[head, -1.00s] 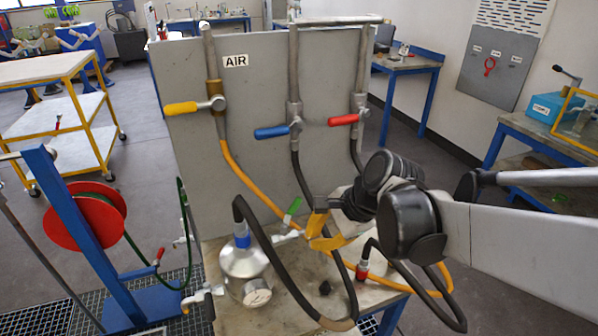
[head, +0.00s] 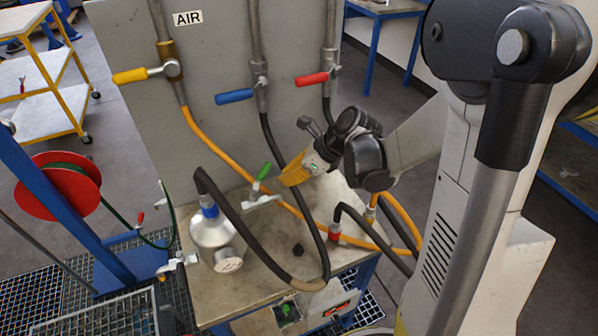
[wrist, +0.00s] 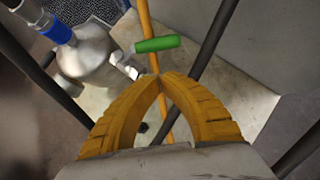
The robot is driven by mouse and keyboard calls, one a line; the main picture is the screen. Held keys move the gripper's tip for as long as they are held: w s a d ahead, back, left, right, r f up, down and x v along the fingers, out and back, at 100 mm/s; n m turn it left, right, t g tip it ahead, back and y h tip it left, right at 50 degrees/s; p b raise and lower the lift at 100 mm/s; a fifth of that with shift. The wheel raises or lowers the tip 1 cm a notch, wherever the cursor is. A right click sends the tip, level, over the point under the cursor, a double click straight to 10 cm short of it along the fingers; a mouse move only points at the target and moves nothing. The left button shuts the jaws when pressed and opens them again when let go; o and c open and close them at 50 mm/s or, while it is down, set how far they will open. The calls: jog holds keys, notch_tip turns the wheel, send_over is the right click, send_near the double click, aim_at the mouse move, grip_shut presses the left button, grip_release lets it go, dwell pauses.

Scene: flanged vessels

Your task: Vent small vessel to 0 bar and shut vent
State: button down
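The small vessel (head: 212,230) is a silver ball on the worktable, with a round gauge (head: 228,260) whose reading is too small to tell. A valve with a green handle (head: 262,172) stands to its right; the handle tilts up. My gripper (head: 284,182) has yellow fingers and hangs just right of the green handle. In the wrist view, the fingertips (wrist: 159,77) meet with nothing visible between them. The green handle (wrist: 157,44) lies just beyond the tips, apart in the picture; contact cannot be told. The vessel (wrist: 88,58) shows at upper left there.
A grey AIR panel (head: 120,105) stands behind, with yellow (head: 130,76), blue (head: 234,97) and red (head: 312,79) handles. A red reel (head: 58,186) stands left. A black knob (head: 298,249) lies on the tabletop.

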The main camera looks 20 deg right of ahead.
aim_at(263, 168)
jog(key=w+a, duration=0.2)
jog(key=shift+w+a+f, duration=0.2)
jog(key=shift+w+a, duration=0.05)
jog(key=shift+w, duration=0.05)
jog(key=shift+w+a+n+g+y+b, duration=0.2)
jog(key=shift+w+n+g+y+b, duration=0.3)
jog(key=shift+n, duration=0.5)
jog(key=shift+w+a+n+g, duration=0.2)
jog(key=shift+w+n+g, duration=0.15)
jog(key=shift+n, duration=0.15)
jog(key=n+g, duration=0.1)
jog(key=w+a+n+y, duration=0.1)
jog(key=shift+w+a+n+g, duration=0.1)
jog(key=shift+w+n+g, duration=0.15)
jog(key=shift+n+g, duration=0.15)
jog(key=shift+w+a, duration=0.4)
jog(key=shift+a, duration=0.2)
jog(key=shift+w+a, duration=0.1)
jog(key=shift+a, duration=0.15)
